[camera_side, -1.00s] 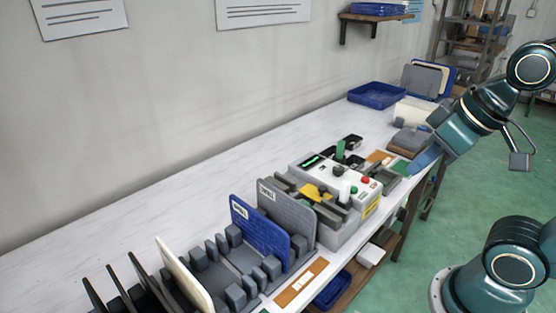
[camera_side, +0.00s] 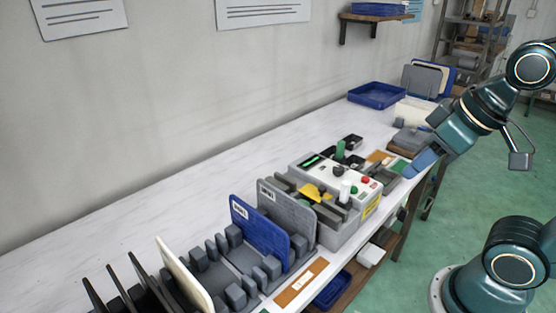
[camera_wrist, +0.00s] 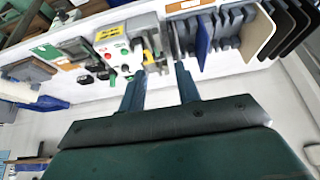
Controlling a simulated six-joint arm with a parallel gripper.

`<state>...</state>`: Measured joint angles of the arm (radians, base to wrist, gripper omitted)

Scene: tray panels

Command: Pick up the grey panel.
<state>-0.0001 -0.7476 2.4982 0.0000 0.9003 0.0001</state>
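The grey panel (camera_side: 287,214) stands upright in a slotted grey rack, beside a control box and just behind the blue panel (camera_side: 260,229). In the wrist view the blue panel (camera_wrist: 204,38) shows edge-on beyond the fingertips, with a thin grey edge left of it that looks like the grey panel (camera_wrist: 174,40). My gripper (camera_wrist: 158,72) is open and empty, its two blue fingers apart. In the side view my gripper (camera_side: 421,163) is above the bench's right edge, well to the right of the grey panel and touching no panel.
A cream panel (camera_side: 184,275) and several black panels (camera_side: 118,288) stand at the near left. The control box (camera_side: 338,185) with buttons and a yellow part adjoins the rack on the right. A blue tray (camera_side: 377,95) is at the far end. The bench along the wall is clear.

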